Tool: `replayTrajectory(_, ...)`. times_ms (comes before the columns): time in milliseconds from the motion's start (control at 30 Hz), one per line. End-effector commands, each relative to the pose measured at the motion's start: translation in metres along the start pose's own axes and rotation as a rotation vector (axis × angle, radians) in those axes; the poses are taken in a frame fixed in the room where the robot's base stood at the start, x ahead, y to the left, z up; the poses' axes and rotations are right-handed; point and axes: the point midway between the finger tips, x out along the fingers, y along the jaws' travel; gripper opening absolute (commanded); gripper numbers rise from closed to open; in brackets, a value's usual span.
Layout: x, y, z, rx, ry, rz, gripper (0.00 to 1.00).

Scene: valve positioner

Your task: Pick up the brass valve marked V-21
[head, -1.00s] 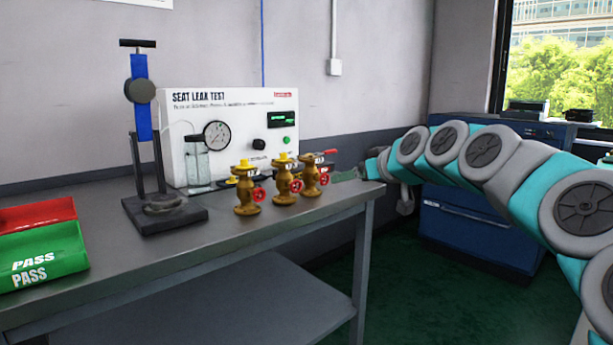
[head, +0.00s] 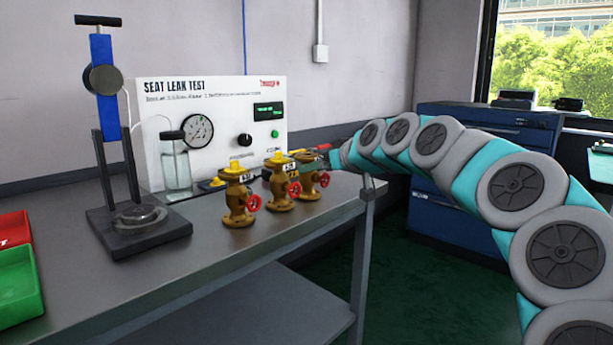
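Three similar brass valves with red handwheels stand upright in a row near the right end of the bench: a left valve (head: 238,200), a middle valve (head: 279,183) and a right valve (head: 306,181). Yellow caps show on the left and middle ones. Their small tags are too blurred for me to tell which is V-21. My gripper (head: 325,153) is at the end of the teal and grey arm, just behind and right of the right valve. Its fingers are small and partly hidden, so I cannot see whether they are open or touch a valve.
A white seat leak test panel (head: 225,105) with a gauge stands behind the valves. A blue-columned test stand (head: 140,222) and a glass jar (head: 176,172) are to the left. Red (head: 14,230) and green (head: 18,285) bins sit at the far left. The bench front (head: 200,250) is clear.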

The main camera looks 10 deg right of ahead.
Motion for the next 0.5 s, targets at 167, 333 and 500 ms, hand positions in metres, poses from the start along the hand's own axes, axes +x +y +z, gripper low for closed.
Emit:
replayTrajectory(167,0.013,-0.001,-0.003,-0.001,0.0,-0.001,0.78)
replayTrajectory(333,0.037,-0.002,-0.005,0.0,-0.002,-0.002,0.78)
replayTrajectory(500,0.05,-0.002,-0.005,-0.001,0.001,-0.001,0.78)
